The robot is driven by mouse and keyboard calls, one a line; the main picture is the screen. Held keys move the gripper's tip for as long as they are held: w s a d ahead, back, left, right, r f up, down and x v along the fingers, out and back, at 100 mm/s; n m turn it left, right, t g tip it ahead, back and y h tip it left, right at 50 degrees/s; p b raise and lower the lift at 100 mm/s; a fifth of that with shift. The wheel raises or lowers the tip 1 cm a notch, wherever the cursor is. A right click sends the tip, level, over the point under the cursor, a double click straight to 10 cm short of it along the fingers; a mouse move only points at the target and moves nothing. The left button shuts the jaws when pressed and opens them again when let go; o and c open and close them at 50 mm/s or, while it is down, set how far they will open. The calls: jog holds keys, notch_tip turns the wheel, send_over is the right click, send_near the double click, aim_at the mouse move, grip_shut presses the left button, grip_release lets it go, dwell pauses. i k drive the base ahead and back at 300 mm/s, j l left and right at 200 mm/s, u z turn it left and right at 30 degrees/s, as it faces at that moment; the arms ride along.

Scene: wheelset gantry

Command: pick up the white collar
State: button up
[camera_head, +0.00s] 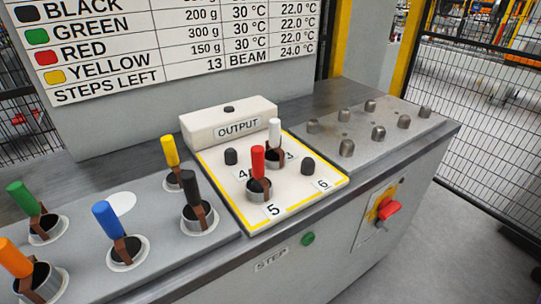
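The white collar (275,131) is an upright white handle on a brown strap and a dark ring. It stands on the white, yellow-edged output plate (228,193), behind and right of the red collar (258,162). My gripper is not in view.
Two black pegs (307,166) flank the collars. The OUTPUT box (230,120) is behind the plate. Black (191,188), yellow (170,152), blue (106,219), green (20,196) and orange (14,257) collars stand left. Metal knobs (347,148) are right.

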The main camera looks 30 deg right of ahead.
aim_at(275, 157)
jog(key=i+l+u, duration=0.1)
jog(key=l+u, duration=0.2)
jog(key=l, duration=0.55)
jog(key=l+u, duration=0.3)
jog(key=l, duration=0.6)
